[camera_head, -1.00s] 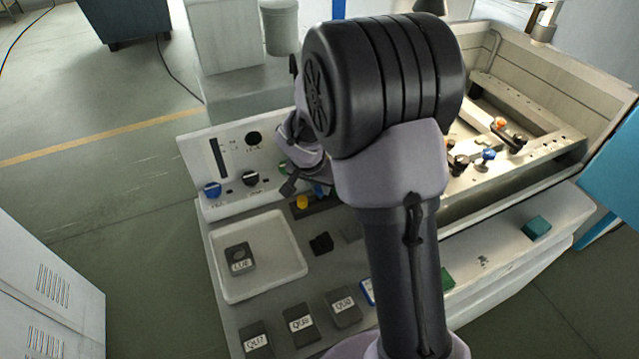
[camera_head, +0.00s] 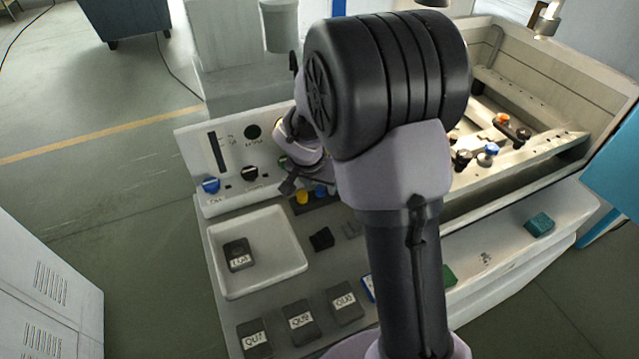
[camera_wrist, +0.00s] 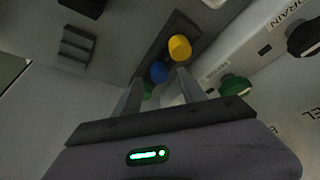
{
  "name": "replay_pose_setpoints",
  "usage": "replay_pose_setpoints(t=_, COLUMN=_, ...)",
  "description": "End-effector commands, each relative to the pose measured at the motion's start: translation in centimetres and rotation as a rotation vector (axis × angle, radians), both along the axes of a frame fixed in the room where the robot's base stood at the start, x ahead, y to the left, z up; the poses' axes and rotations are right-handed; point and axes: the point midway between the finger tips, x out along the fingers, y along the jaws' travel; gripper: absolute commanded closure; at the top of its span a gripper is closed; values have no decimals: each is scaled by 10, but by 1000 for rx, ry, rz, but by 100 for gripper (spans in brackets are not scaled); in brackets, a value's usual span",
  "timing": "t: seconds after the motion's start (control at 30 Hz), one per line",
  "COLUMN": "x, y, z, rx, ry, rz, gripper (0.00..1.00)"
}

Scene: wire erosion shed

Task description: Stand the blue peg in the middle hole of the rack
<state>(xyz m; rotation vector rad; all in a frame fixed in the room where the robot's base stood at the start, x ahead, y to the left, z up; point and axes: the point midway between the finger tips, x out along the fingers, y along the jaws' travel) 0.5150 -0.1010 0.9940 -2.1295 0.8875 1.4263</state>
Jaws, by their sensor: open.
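The blue peg (camera_wrist: 159,72) stands in the dark rack (camera_wrist: 151,50), between a yellow peg (camera_wrist: 180,47) and a green peg (camera_wrist: 147,89). It looks to be in the middle hole; its foot is hidden. My gripper (camera_wrist: 160,77) is open, with one finger on either side of the blue peg's line; I cannot tell whether they touch it.
A white tray (camera_head: 214,262) holding a dark labelled block (camera_head: 238,256) stands left of the rack. Several dark labelled blocks (camera_head: 302,322) lie at the front. A control panel with a blue knob (camera_head: 211,185) and a green knob (camera_wrist: 236,85) rises close behind the rack.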

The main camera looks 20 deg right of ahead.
Motion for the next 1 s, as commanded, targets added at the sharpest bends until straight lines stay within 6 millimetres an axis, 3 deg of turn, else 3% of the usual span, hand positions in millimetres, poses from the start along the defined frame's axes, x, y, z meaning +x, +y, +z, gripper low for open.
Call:
replay_pose_setpoints(t=0.6, x=-39, y=40, z=140, rx=1, ry=-3, rz=1, gripper=51)
replay_pose_setpoints(t=0.77, x=-44, y=45, z=155, rx=0, ry=-3, rz=0, gripper=51)
replay_pose_setpoints(t=1.0, x=-45, y=46, z=157, rx=1, ry=-1, rz=-1, gripper=51)
